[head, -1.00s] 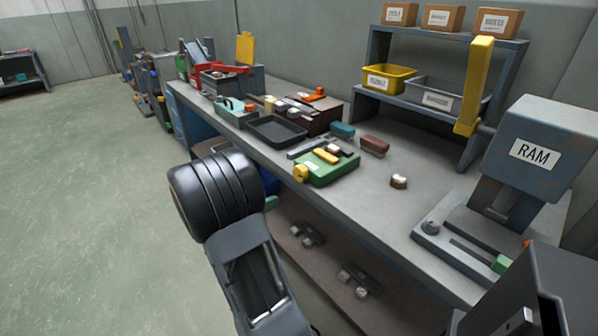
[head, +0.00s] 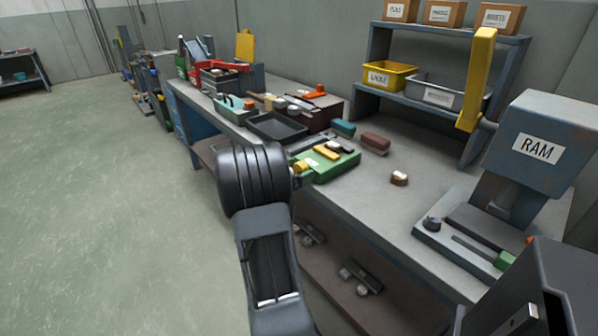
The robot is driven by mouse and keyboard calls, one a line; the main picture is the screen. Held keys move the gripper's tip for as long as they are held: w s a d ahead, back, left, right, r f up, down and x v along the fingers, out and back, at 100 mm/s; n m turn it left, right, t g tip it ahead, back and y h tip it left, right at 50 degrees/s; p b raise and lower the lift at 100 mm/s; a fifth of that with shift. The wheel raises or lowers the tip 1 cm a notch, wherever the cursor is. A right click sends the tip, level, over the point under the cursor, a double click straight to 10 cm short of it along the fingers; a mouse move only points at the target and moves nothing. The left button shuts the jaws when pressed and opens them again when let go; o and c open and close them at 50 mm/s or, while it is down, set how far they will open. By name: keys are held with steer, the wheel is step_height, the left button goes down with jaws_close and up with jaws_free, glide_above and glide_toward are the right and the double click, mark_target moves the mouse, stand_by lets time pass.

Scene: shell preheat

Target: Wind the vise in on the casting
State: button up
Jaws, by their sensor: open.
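The vise appears to be the green block (head: 338,166) near the front edge of the bench, with dark grey bars and a yellow bar (head: 326,152) on top. A yellow knob (head: 301,166) sits on its front left end. I cannot tell which piece is the casting, or whether the jaws touch it. My gripper (head: 299,180) is open, mostly hidden behind my black wrist, just in front of the yellow knob. I cannot tell whether it touches the knob.
A black tray (head: 277,128) lies left of the vise. Teal and brown blocks (head: 376,143) lie behind it. A small brown-and-white piece (head: 399,178) lies to the right. The RAM press (head: 536,150) stands at the right. The bench (head: 375,215) between is clear.

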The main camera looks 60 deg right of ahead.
steer(key=shift+s+d, duration=0.1)
steer(key=shift+d, duration=0.1)
steer(key=shift+c, duration=0.4)
steer(key=c, duration=0.8)
steer(key=shift+f+m+b, duration=0.2)
steer(key=shift+m+b, duration=0.1)
steer(key=shift+b, duration=0.3)
steer(key=shift+c, duration=0.2)
steer(key=shift+m+b, duration=0.35)
steer(key=shift+m, duration=0.05)
steer(key=shift+r, duration=0.2)
steer(key=o, duration=0.9)
